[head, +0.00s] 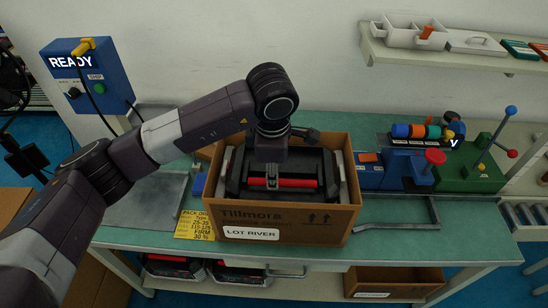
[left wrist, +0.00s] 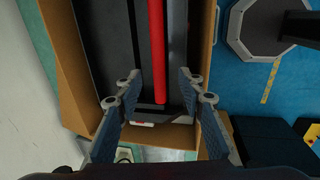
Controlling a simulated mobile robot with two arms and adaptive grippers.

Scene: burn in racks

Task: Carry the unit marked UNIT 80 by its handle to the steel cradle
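A black unit with a red handle bar (head: 283,183) sits inside an open cardboard box (head: 285,216) on the green bench. No UNIT 80 marking is readable on it. My left gripper (head: 271,184) points down over the unit at the handle. In the left wrist view my left gripper (left wrist: 159,76) is open, its fingers apart on either side of the red handle (left wrist: 157,45), with a gap to each. My right gripper is out of view. I cannot identify the steel cradle for certain; a grey metal frame (head: 436,213) lies right of the box.
The box carries a LOT RIVER label (head: 251,233). A yellow card (head: 193,225) lies left of it. Blue and green fixtures (head: 468,178) with levers stand right. A blue READY box (head: 92,78) is at the back left. Black units with red handles (head: 180,267) sit below the bench.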

